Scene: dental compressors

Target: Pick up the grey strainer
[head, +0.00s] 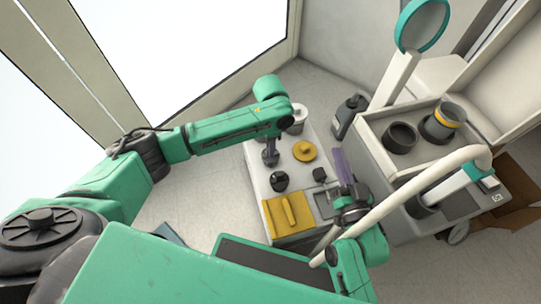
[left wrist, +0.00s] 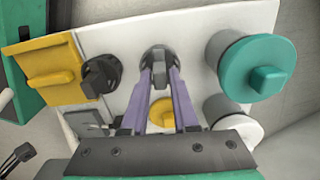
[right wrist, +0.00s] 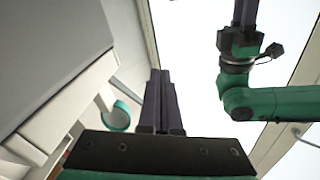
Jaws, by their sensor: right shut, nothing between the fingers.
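The likely grey strainer (left wrist: 158,54) is a round dark-grey piece with a grey upright handle. It stands on a white board in the left wrist view and also shows at the board's left edge in the head view (head: 270,159). My left gripper (left wrist: 160,76) is open above it, with one purple finger on either side of the handle. I cannot tell whether the fingers touch it.
The board (left wrist: 125,35) also holds a teal-capped cylinder (left wrist: 258,68), a white cylinder (head: 298,118), a yellow knobbed lid (head: 304,151), a black knob (head: 280,182) and a yellow tray (head: 291,216). To the right, a compressor housing (head: 372,152) holds dark cups. A black bottle (head: 348,114) stands behind.

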